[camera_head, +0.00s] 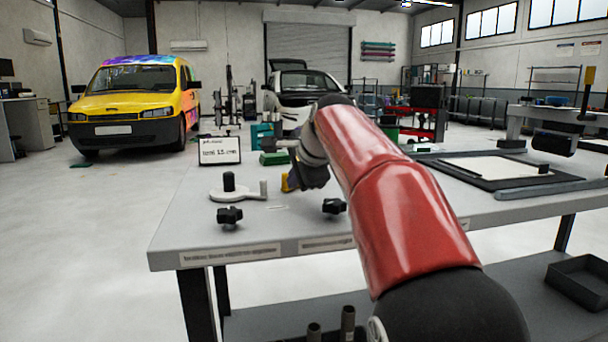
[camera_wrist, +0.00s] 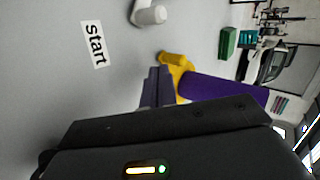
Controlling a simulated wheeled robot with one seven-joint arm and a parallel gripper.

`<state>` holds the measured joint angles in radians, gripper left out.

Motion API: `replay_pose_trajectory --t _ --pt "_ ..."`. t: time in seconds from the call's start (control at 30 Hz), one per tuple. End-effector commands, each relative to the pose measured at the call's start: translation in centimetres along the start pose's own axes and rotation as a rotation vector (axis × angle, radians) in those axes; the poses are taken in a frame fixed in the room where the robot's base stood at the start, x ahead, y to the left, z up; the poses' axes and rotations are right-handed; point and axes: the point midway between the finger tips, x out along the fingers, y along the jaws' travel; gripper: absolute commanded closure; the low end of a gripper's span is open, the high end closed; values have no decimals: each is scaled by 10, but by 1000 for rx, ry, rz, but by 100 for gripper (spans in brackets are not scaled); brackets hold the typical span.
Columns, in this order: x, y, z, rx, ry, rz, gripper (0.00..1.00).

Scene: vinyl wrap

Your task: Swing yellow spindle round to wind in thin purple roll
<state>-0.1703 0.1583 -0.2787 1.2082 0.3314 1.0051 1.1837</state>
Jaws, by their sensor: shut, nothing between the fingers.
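The yellow spindle (camera_wrist: 174,60) shows in the wrist view just beyond my fingertips. A small part of the yellow spindle (camera_head: 286,183) also shows in the head view, left of my gripper. The purple roll (camera_wrist: 222,90) extends rightward from the yellow part in the wrist view, partly covered by my gripper body. In the head view the roll is hidden by my arm. My gripper (camera_wrist: 157,84) is shut and empty, with its fingers close beside the yellow part; I cannot tell whether they touch. In the head view my gripper (camera_head: 310,178) is low over the table.
On the grey table (camera_head: 180,240) are a white base with a black knob (camera_head: 229,182), two black star knobs (camera_head: 230,215), a white sign (camera_head: 219,150) and a green block (camera_head: 274,158). A "Start" label (camera_wrist: 93,43) lies on the surface. A black-framed board (camera_head: 500,168) lies right.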

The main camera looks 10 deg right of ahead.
Motion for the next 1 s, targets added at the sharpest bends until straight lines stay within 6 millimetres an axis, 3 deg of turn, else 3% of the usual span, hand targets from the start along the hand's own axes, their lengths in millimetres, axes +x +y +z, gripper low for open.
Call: replay_pose_trajectory --t 0.2,0.57,1.0 --pt "10 -10 0 0 1 0 100" --pt "11 -11 0 3 3 1 100" --pt "32 -35 22 94 102 2 100"
